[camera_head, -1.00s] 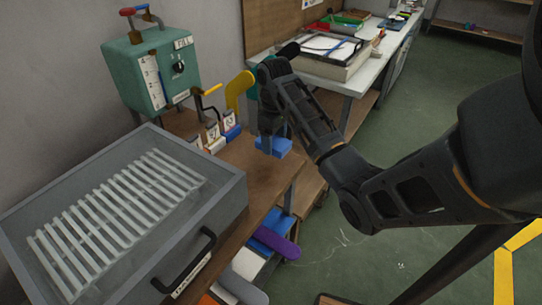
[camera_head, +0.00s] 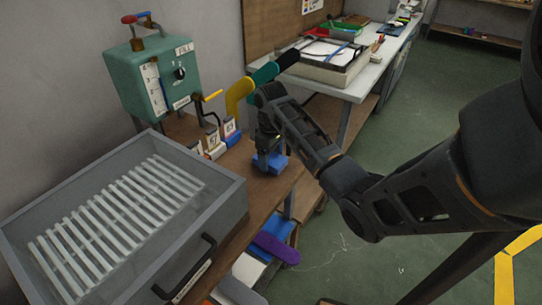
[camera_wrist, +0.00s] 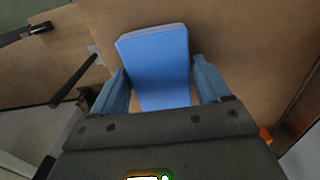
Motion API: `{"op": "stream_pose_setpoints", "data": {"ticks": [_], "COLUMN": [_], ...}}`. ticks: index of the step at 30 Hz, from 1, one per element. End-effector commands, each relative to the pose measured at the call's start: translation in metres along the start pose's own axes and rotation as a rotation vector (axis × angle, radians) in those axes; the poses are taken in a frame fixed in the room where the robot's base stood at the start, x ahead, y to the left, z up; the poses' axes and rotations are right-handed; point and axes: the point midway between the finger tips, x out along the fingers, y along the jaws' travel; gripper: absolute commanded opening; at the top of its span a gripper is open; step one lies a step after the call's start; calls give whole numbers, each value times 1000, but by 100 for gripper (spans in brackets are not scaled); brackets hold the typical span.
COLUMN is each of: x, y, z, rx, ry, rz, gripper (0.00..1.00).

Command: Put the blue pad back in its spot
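The blue pad (camera_head: 270,163) is at the wooden bench (camera_head: 239,160), near its right edge, under my gripper (camera_head: 268,150). In the wrist view, the blue pad (camera_wrist: 160,62) lies between the two fingers of my gripper (camera_wrist: 162,85), which sit close against its sides. The far part of the pad sticks out past the fingertips over brown wood. I cannot tell whether its underside touches the bench. A row of small blocks with number tags (camera_head: 229,130) stands left of the pad, one of them blue.
A grey tray with white slats (camera_head: 225,213) fills the front left. A green machine (camera_head: 150,75) stands behind it, with a crank (camera_head: 208,106). Yellow, teal and black boards (camera_head: 240,93) stand behind my gripper. Purple and other boards (camera_head: 277,248) lie below the bench edge.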

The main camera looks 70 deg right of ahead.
Motion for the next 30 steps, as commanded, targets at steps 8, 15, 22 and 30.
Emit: {"op": "stream_pose_setpoints", "data": {"ticks": [8, 15, 22, 30], "x": [0, -6, -44, -100], "y": [0, 1, 1, 1], "z": [0, 0, -1, 0], "rx": [0, 1, 0, 1], "ry": [0, 2, 4, 0], "rz": [0, 1, 3, 0], "gripper": [94, 94, 94, 94]}}
